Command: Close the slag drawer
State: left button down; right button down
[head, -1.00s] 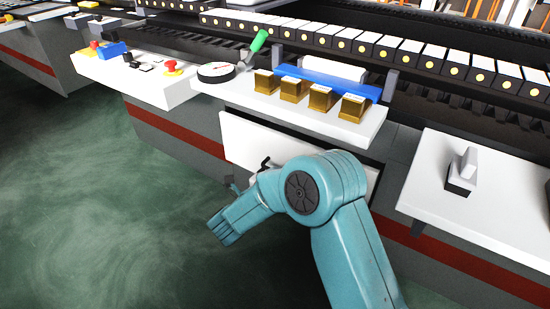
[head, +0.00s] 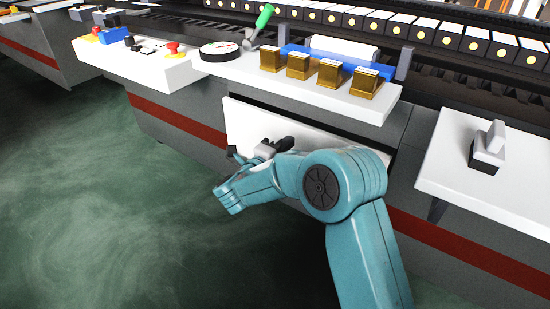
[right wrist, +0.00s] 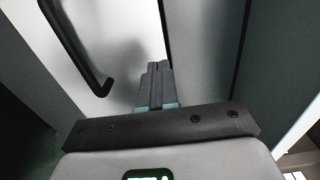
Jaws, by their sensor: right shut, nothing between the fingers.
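The slag drawer (head: 241,121) is a wide white front under the white counter in the head view. A dark gap shows along its top edge, so it stands a little out from the cabinet. My right gripper (head: 284,146) is in front of the drawer face, and my teal arm hides the lower right part of it. In the right wrist view the gripper's fingers (right wrist: 157,84) are shut and empty, pointing at the pale drawer face (right wrist: 118,40). The black bar handle (right wrist: 72,42) is to their left, apart from them. Whether the fingertips touch the face I cannot tell. My left gripper is not in view.
The white counter (head: 225,72) above the drawer holds several brass blocks (head: 298,65), a round gauge (head: 219,50) and a green-handled lever (head: 262,20). A white shelf (head: 455,185) with a grey switch (head: 488,146) juts out at right. The green floor at left is clear.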

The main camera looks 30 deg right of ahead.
aim_at(302, 130)
jog(key=b+x, duration=0.1)
jog(key=x, duration=0.3)
jog(key=shift+w+d+f, duration=0.1)
jog(key=shift+d, duration=0.05)
jog(key=shift+w+d, duration=0.25)
jog(key=shift+d, duration=0.3)
jog(key=x, duration=0.4)
jog(key=shift+a, duration=0.1)
